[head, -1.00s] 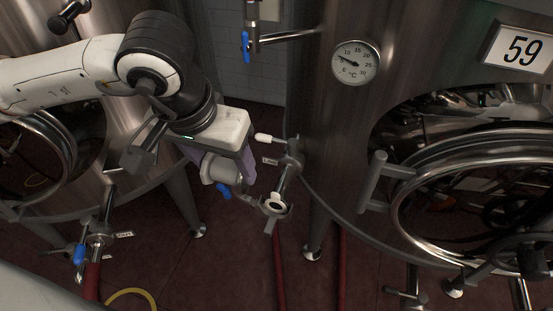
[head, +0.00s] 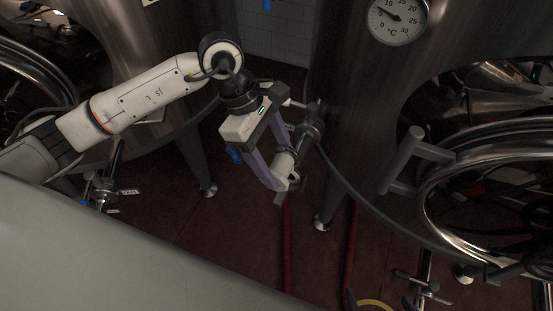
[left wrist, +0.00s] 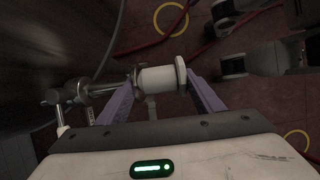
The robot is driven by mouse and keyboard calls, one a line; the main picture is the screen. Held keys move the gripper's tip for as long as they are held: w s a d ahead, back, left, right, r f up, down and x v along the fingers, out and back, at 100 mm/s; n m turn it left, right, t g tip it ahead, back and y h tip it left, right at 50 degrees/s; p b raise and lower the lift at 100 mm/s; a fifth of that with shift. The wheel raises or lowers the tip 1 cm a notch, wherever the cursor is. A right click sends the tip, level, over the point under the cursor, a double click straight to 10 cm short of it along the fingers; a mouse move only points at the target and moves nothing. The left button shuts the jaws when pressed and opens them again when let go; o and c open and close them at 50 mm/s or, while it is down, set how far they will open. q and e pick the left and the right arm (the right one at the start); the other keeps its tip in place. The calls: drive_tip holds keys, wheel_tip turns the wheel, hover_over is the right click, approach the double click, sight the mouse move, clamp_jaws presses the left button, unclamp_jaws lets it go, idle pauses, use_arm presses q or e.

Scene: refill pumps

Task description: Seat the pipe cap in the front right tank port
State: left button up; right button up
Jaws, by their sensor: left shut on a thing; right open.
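My left gripper (head: 275,183) is shut on the white cylindrical pipe cap (head: 287,163), beside the tank at the right. In the left wrist view the cap (left wrist: 158,79) lies sideways between the two purple fingers. The metal tank port (head: 313,122) sticks out from this tank, and its pipe (left wrist: 106,88) runs up to the cap's left end. The port's open mouth is hidden by the cap and gripper; I cannot tell whether the two touch or are seated.
The tank with a thermometer (head: 398,17) and round door (head: 440,215) stands right of the gripper. Another tank's leg (head: 195,160) is on the left. Red hoses (head: 287,245) lie on the dark floor. A lower valve (head: 424,286) is at bottom right.

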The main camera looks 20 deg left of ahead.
sight(283, 197)
use_arm(q)
drive_tip(key=shift+f, duration=0.45)
drive_tip(key=shift+f+b, duration=1.2)
drive_tip(key=shift+f, duration=0.55)
wheel_tip(283, 197, down, 3)
drive_tip(key=shift+r+b, duration=0.2)
drive_tip(key=shift+b, duration=0.75)
wheel_tip(283, 197, down, 2)
drive_tip(key=shift+b, duration=1.1)
drive_tip(key=shift+s+a+f, duration=0.1)
drive_tip(key=shift+f, duration=0.15)
drive_tip(key=shift+f+b, duration=0.25)
drive_tip(key=shift+b, duration=0.1)
use_arm(e)
drive_tip(key=f, duration=0.1)
drive_tip(key=a+f, duration=0.1)
drive_tip(key=f, duration=0.1)
drive_tip(key=w+f, duration=0.1)
drive_tip(key=shift+a+f, duration=0.3)
drive_tip(key=shift+f, duration=0.05)
drive_tip(key=shift+d, duration=0.1)
